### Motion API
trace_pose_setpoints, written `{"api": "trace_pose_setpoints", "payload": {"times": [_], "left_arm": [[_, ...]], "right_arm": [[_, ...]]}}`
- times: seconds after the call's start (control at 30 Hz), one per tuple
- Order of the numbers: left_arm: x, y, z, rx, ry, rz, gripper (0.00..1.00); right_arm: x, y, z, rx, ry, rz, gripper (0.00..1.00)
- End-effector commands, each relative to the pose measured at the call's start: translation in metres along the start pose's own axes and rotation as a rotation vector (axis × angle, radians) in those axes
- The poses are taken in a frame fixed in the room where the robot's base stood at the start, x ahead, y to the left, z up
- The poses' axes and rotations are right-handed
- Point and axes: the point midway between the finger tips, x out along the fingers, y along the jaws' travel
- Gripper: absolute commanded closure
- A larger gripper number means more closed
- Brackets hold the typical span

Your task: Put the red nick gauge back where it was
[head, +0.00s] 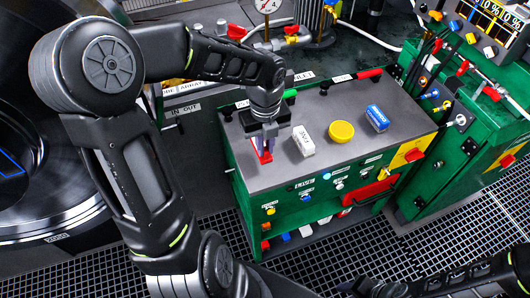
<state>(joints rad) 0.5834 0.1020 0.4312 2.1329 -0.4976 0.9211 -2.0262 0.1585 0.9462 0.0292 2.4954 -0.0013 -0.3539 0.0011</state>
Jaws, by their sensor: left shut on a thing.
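The red nick gauge (265,157) is a small flat red piece at the left end of the grey top of a green cabinet. My left gripper (264,143) points down over it and is shut on it. The gripper hides part of the gauge. The gauge is low over the grey top; I cannot tell whether it touches it. My right arm shows dark at the bottom right edge, and its gripper is too cut off and dark to read.
On the grey cabinet top (330,165) stand a white labelled block (303,140), a yellow round piece (341,132) and a blue and white box (377,118). The front part of the top is clear. A red handle (370,190) sticks out from the cabinet front.

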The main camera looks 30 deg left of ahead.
Motion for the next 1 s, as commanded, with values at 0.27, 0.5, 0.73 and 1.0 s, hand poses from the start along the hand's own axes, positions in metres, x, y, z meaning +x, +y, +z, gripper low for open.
{"api": "trace_pose_setpoints", "payload": {"times": [0.27, 0.5, 0.73, 1.0], "left_arm": [[0.033, 0.0, -0.001, 0.0, 0.002, 0.0, 1.0], [0.034, 0.0, -0.001, -0.001, 0.002, -0.001, 0.85], [0.034, 0.0, -0.001, 0.0, 0.002, -0.001, 0.67], [0.033, 0.0, -0.001, 0.0, 0.001, -0.001, 0.66]], "right_arm": [[0.002, 0.001, 0.0, 0.0, 0.0, 0.0, 0.64], [0.002, 0.001, 0.0, 0.0, 0.0, 0.0, 0.64], [0.002, 0.001, 0.0, 0.0, 0.0, 0.0, 0.64], [0.002, 0.001, 0.0, 0.0, 0.0, 0.0, 0.64]]}}
